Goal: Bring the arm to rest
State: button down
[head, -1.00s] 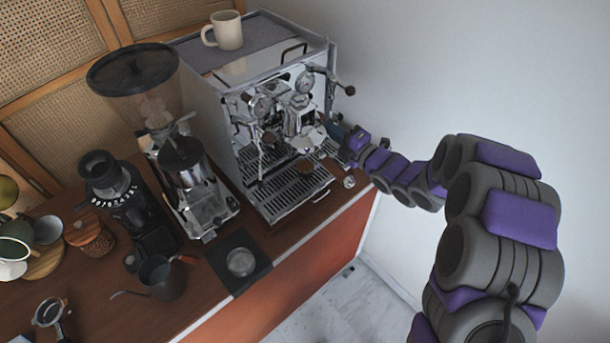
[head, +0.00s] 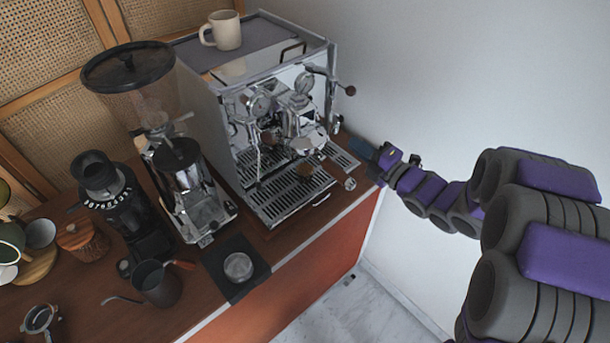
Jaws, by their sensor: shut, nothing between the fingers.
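My arm, grey with purple pads, reaches in from the right side of the head view. My gripper (head: 362,148) is at its far end, just right of the espresso machine (head: 290,125), near the counter's right end and in front of the white wall. The gripper is small in this view; it looks shut and holds nothing. A gap shows between it and the machine's front.
The counter (head: 205,265) holds a large grinder (head: 180,185), a small black grinder (head: 125,210), a dark pitcher (head: 157,284), a tamping mat (head: 225,285) and a portafilter (head: 40,322). A cream mug (head: 227,30) stands on the machine. Floor (head: 345,310) shows at the counter's right.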

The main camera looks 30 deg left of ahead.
jog(key=w+d+m+t+h, duration=0.45)
jog(key=d+m+h, duration=0.45)
jog(key=d, duration=0.4)
jog(key=s+d+r+m+g+h, duration=0.1)
jog(key=s+d+m+h, duration=0.25)
jog(key=d, duration=0.35)
jog(key=s+d+r+m+g+h, duration=0.1)
jog(key=s+d+m+h, duration=0.3)
jog(key=d, duration=0.3)
jog(key=s+d+m+g+h, duration=0.2)
jog(key=s+d+m+g, duration=0.15)
jog(key=s+m, duration=0.2)
jog(key=s+a+m+g+y, duration=0.2)
jog(key=s+m+g, duration=0.5)
jog(key=s, duration=2.3)
jog(key=m, duration=0.2)
jog(key=shift+s+a+m+g, duration=0.15)
jog(key=shift+s+m+g, duration=0.1)
jog(key=shift+m+g, duration=0.05)
jog(key=shift+f, duration=0.1)
